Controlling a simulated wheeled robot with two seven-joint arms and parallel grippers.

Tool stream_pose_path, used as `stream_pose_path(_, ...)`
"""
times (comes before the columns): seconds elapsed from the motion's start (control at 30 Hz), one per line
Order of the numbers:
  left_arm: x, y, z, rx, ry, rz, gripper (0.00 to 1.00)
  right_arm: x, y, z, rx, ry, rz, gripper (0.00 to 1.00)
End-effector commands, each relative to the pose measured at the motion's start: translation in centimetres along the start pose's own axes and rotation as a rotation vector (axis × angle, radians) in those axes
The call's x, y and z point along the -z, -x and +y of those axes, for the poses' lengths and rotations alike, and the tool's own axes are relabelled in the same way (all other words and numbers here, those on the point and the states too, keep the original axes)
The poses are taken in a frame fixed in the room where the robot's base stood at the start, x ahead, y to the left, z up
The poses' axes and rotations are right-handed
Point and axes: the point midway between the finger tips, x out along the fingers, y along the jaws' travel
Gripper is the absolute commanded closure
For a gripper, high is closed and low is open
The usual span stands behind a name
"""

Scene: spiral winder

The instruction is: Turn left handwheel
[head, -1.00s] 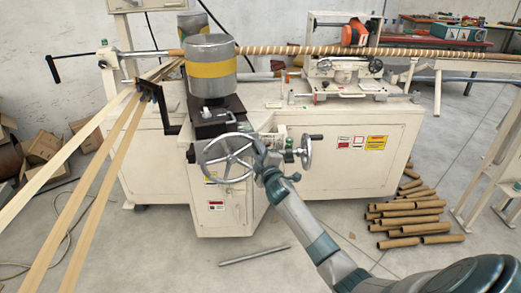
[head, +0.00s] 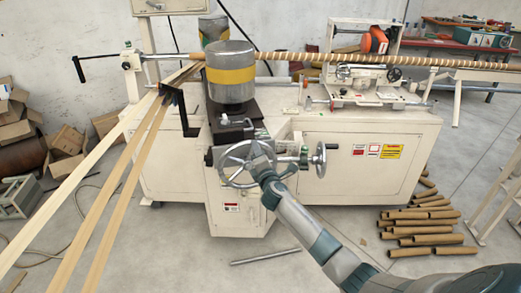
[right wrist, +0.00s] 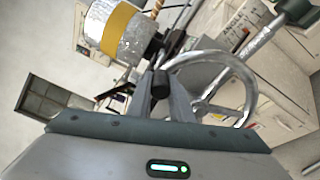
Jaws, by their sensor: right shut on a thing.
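The left handwheel (head: 222,166) is a spoked metal wheel low on the front of the winding machine. It also shows in the right wrist view (right wrist: 252,88). My right gripper (head: 262,152) is at the wheel's upper right rim and hides part of it. In the right wrist view the fingers (right wrist: 165,85) are closed around a dark piece (right wrist: 160,82) beside the rim, which looks like the wheel's handle. The fingertips are small and partly hidden in the head view. My left gripper is out of view.
A second handwheel (head: 319,160) with a dark handle stands close to the right. A steel drum with a yellow band (head: 231,76) rises above. Wooden strips (head: 100,215) run down at left. Cardboard tubes (head: 420,225) lie on the floor at right.

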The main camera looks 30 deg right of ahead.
Motion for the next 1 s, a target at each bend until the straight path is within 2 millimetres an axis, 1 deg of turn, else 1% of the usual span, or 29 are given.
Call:
stream_pose_path(0.4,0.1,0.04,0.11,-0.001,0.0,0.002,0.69,0.2,0.01,0.09,-0.001,0.008,0.002,1.0)
stream_pose_path(0.43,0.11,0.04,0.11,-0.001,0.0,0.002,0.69,0.2,0.01,0.08,-0.001,0.008,0.002,0.74)
stream_pose_path(0.47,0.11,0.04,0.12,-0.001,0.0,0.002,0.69,0.2,0.01,0.08,-0.001,0.007,0.002,0.66)
stream_pose_path(0.5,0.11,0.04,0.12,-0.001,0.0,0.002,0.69,0.19,0.01,0.08,-0.001,0.007,0.002,0.62)
stream_pose_path(0.83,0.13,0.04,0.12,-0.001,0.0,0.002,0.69,0.13,0.08,0.02,0.0,0.007,0.001,0.62)
stream_pose_path(1.0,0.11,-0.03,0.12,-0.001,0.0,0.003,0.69,0.13,0.73,-0.04,0.0,0.007,0.0,0.62)
